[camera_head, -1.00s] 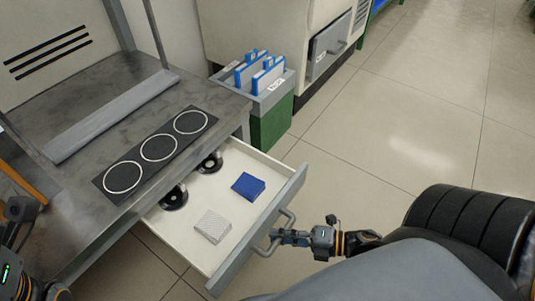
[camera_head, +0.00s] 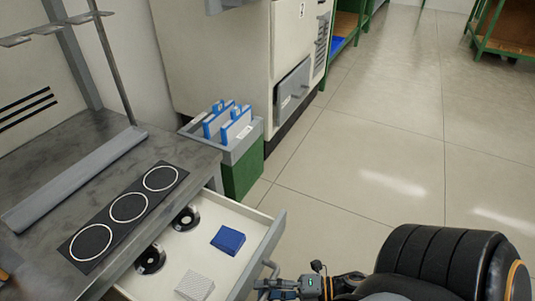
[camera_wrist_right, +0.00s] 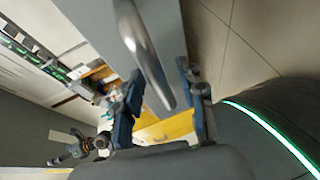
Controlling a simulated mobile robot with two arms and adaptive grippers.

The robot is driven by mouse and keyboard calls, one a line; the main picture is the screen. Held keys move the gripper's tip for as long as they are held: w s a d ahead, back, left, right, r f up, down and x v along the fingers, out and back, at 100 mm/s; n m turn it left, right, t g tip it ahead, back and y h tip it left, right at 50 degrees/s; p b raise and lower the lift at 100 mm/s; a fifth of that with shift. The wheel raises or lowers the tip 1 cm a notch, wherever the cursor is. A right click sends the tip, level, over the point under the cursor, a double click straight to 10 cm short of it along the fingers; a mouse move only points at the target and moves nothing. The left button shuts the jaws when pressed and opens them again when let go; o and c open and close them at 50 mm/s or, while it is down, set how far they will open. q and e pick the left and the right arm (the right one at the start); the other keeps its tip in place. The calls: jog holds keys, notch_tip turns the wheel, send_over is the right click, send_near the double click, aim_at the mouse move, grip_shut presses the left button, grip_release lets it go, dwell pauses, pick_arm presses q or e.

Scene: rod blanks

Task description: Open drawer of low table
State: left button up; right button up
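The low table (camera_head: 45,235) has a grey metal top and stands at the left in the head view. Its drawer (camera_head: 205,250) is pulled out, with white inside and a grey front. The drawer's metal handle (camera_head: 268,269) is on the front, partly cut off by the frame bottom. My right gripper (camera_head: 272,287) is at the handle. In the right wrist view the handle bar (camera_wrist_right: 146,55) lies between the fingers of my right gripper (camera_wrist_right: 162,105), which stand apart with gaps beside the bar.
In the drawer lie a blue block (camera_head: 228,240), a white patterned block (camera_head: 194,287) and two dark round items. A green and grey bin (camera_head: 240,172) with blue items stands beyond the drawer. A white cabinet (camera_head: 240,60) is behind it. Open floor lies to the right.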

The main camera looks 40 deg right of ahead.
jog(key=v, duration=1.2)
jog(key=shift+r, duration=0.1)
